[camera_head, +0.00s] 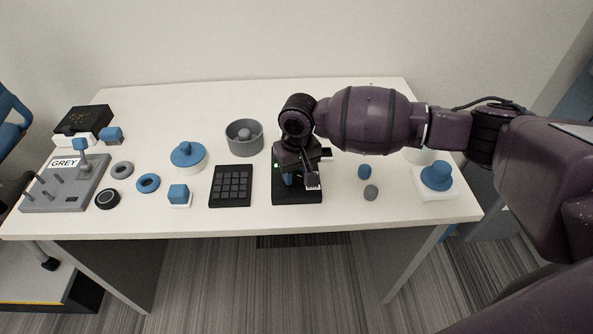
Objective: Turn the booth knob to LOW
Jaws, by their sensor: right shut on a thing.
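A black booth box (297,198) sits near the front edge of the table, right of the middle. My right gripper (299,180) reaches down over it from above and is shut on the booth knob, of which only a little blue shows between the fingers. The gripper and wrist hide most of the knob and box top. A small white label shows beside the fingers, and a green spot shows at the box's left side; I cannot read the label or tell the knob's setting. My left gripper is not in view.
A black keypad (231,186) lies left of the box, with a grey round dish (244,138) behind it. Small blue (365,171) and grey (371,193) pieces lie to the right. A grey peg board (66,190) marked GREY and several rings fill the left. The back middle is clear.

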